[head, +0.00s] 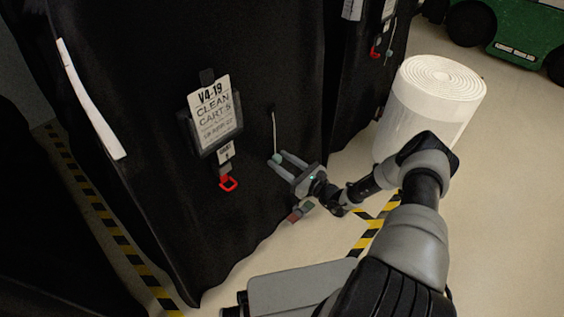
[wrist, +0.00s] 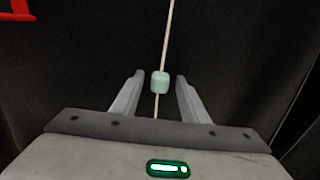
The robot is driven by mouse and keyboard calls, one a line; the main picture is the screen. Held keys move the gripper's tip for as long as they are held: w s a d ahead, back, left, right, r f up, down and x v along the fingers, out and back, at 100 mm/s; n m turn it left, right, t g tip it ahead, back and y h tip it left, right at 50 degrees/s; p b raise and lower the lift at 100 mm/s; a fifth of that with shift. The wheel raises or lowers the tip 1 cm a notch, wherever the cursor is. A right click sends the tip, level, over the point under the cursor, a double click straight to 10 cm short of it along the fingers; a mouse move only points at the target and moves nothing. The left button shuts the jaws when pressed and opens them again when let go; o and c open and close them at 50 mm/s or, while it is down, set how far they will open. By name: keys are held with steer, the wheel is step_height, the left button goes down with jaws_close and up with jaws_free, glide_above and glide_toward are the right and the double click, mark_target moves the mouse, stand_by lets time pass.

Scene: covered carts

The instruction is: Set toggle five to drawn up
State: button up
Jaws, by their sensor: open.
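A pale green toggle (wrist: 160,82) sits on a thin light cord (wrist: 168,30) against the black cart cover (head: 170,60). In the head view the toggle (head: 276,159) is near the cord's lower end, to the right of the cart's sign. No number five can be read on it. My gripper (wrist: 159,77) is open, with one finger on each side of the toggle. In the wrist view a gap shows between the toggle and each finger. In the head view my gripper (head: 279,159) reaches the cover from the right.
A sign (head: 213,113) reading "CLEAN CARTS" hangs left of the toggle, with a red hook (head: 228,183) below it. Another covered cart (head: 340,80) stands behind. A white roll (head: 432,100) stands at right. A green vehicle (head: 535,35) is at the far right.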

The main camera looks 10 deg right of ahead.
jaws_close()
step_height(320, 180, up, 11)
steer(key=p, duration=0.7)
steer(key=shift+r+p, duration=0.15)
steer(key=shift+p, duration=0.25)
jaws_free()
steer(key=v, duration=1.7)
steer(key=shift+s+d+p, duration=0.15)
steer(key=shift+p, duration=0.25)
